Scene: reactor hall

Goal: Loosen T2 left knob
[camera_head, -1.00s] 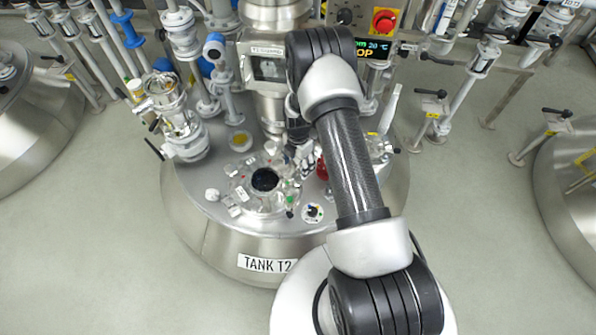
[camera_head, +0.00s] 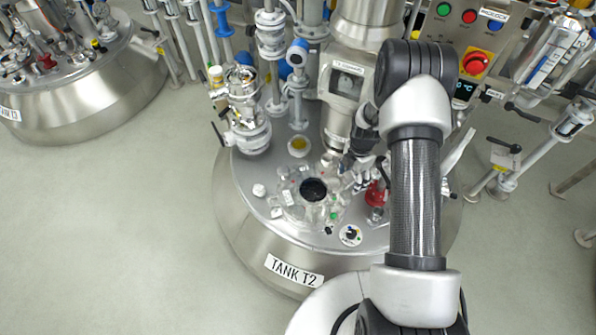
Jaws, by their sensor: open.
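Tank T2 (camera_head: 262,215) stands in front of me, with its label "TANK T2" on the near side of its steel body. On its lid a round flange with a dark opening (camera_head: 314,189) is ringed by several small clamps and knobs. Which of these is the left knob I cannot tell; a pale clamp piece (camera_head: 276,201) sits on the ring's left side. My gripper (camera_head: 356,182) is at the ring's right side, partly hidden behind my arm. It is open, and I see nothing held in it.
A steel valve assembly (camera_head: 243,110) rises at the lid's left and a motor column (camera_head: 345,85) behind the opening. A red fitting (camera_head: 375,194) is close to my gripper. A control panel with a red knob (camera_head: 475,63) stands behind. Floor at the left is clear.

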